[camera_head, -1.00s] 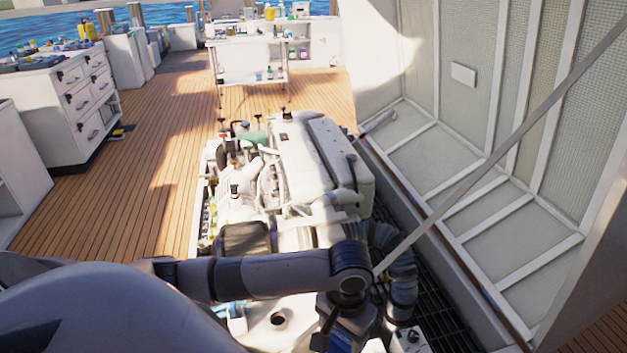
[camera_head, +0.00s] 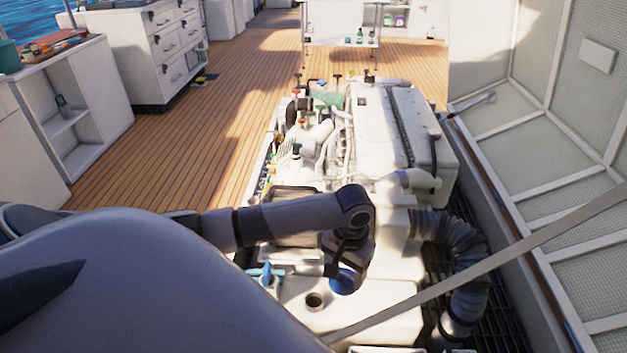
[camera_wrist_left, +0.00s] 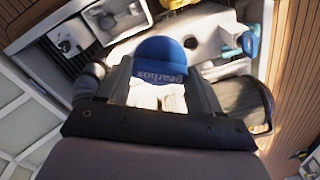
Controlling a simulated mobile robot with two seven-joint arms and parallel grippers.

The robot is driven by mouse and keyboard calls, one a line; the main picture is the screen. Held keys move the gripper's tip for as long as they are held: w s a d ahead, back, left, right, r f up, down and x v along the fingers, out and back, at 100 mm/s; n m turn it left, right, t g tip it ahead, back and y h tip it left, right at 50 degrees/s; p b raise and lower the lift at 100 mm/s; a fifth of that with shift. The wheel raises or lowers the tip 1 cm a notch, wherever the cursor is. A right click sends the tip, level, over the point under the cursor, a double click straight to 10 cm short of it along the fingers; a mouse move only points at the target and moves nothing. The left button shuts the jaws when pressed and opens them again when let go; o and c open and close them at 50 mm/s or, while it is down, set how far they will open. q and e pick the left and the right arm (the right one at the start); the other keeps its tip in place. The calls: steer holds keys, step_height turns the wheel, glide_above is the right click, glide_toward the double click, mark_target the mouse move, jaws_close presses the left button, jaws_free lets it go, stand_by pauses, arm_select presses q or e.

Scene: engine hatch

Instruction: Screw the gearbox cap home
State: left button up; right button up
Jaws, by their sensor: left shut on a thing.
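The blue gearbox cap (camera_head: 342,281) is held in my left gripper (camera_head: 340,266) above the white gearbox housing. In the left wrist view the cap (camera_wrist_left: 160,56), lettered "gearbox", sits between the two fingers of my left gripper (camera_wrist_left: 160,76), which is shut on it. A round dark opening (camera_head: 315,300) in the housing (camera_head: 372,302) lies just left of and below the cap in the head view. The cap is apart from this opening and looks tilted. My right gripper is not in view.
A blue-handled part (camera_head: 265,273) lies left of the opening. A ribbed black hose (camera_head: 467,262) runs along the right. The white engine block (camera_head: 375,125) stands behind my arm. A grey strut (camera_head: 480,268) crosses the lower right. Open deck (camera_head: 190,140) lies left.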

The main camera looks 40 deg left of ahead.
arm_select(q)
steer(key=shift+w+a+f+n+b, duration=0.75)
steer(key=shift+a+f+b, duration=1.6)
steer(key=shift+f+b, duration=2.2)
steer(key=shift+w+a+f+n+b, duration=0.3)
steer(key=shift+w+a+f+b, duration=0.8)
steer(key=shift+a+f+b, duration=2.4)
steer(key=shift+w+a+f+n+b, duration=0.55)
steer(key=shift+w+a+f+b, duration=0.55)
steer(key=shift+f+b, duration=4.45)
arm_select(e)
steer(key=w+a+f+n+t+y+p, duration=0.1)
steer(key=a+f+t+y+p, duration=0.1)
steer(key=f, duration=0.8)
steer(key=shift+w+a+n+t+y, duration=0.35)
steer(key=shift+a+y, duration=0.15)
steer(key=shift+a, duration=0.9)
arm_select(q)
steer(key=shift+s+a+f+p, duration=0.1)
steer(key=shift+s+f+p, duration=0.05)
steer(key=shift+f+p, duration=0.45)
steer(key=shift+s+a+f+p, duration=0.1)
steer(key=shift+f+p, duration=0.3)
steer(key=shift+f, duration=0.3)
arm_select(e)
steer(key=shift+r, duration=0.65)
arm_select(q)
steer(key=shift+f, duration=0.45)
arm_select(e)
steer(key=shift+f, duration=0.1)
